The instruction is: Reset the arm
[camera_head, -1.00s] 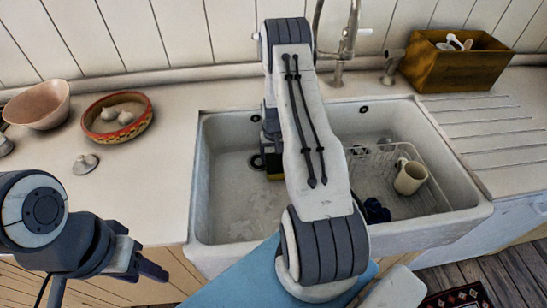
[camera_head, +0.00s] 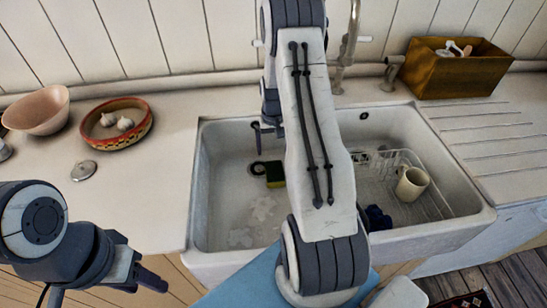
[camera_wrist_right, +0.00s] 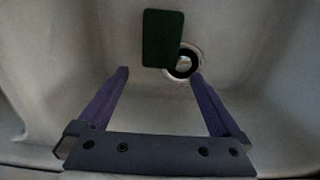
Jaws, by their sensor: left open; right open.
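My left gripper (camera_head: 143,277) hangs at the lower left, in front of the counter's front edge, open and empty. My right arm reaches over the middle of the sink (camera_head: 225,215). My right gripper (camera_head: 263,141) shows in part at the sink's left rear, mostly hidden behind my arm. In the right wrist view its two fingers (camera_wrist_right: 160,84) are wide apart with nothing between them. A green and yellow sponge (camera_head: 274,174) lies on the sink floor by the drain. It shows dark green beyond the fingertips in the right wrist view (camera_wrist_right: 163,38), apart from them.
A wire rack (camera_head: 432,203) with a cream mug (camera_head: 412,184) stands in the sink's right part, near a dark blue item (camera_head: 378,217). A tap (camera_head: 348,45) rises behind. A pink bowl (camera_head: 37,110), a patterned bowl (camera_head: 117,140) and a wooden box (camera_head: 455,72) stand on the counter.

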